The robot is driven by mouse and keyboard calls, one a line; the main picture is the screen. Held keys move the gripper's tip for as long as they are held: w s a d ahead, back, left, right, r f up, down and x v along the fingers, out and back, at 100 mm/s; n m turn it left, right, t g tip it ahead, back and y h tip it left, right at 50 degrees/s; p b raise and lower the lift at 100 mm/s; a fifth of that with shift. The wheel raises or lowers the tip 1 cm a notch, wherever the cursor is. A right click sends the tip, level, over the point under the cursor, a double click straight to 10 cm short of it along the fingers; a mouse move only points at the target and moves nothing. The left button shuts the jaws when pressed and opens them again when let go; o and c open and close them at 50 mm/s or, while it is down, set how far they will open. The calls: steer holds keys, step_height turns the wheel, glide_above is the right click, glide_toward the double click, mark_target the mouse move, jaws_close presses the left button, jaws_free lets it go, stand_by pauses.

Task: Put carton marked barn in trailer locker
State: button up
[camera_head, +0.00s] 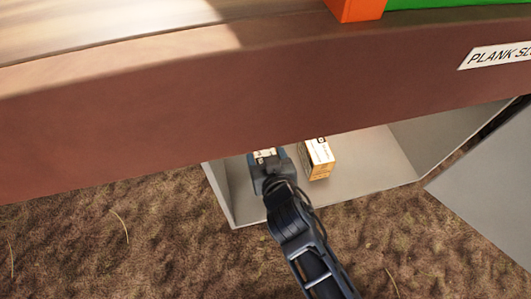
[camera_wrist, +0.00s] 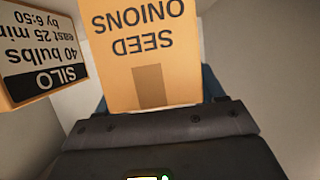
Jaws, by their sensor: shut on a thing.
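My gripper (camera_head: 267,156) reaches into the open grey locker (camera_head: 375,165) under the trailer deck, near its left wall. It is shut on an orange-tan carton (camera_wrist: 145,50), which reads "SEED ONIONS" upside down in the wrist view. In the head view only a small pale part of that carton shows between the fingers. Its destination label is not in view, so I cannot read whether it says barn. A second carton (camera_head: 318,159) stands inside the locker just right of my gripper. In the wrist view this second carton (camera_wrist: 40,60) has a label reading "SILO".
The brown trailer side (camera_head: 250,90) overhangs the locker and hides its back. A grey door panel (camera_head: 490,185) stands open at the right. A "PLANK SL..." sign (camera_head: 498,56) is cut off. The locker floor is clear right of the second carton.

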steer(key=shift+f+b, duration=0.5)
steer(key=shift+b, duration=0.05)
steer(key=o, duration=1.6)
steer(key=shift+o, duration=0.2)
steer(key=shift+s, duration=0.1)
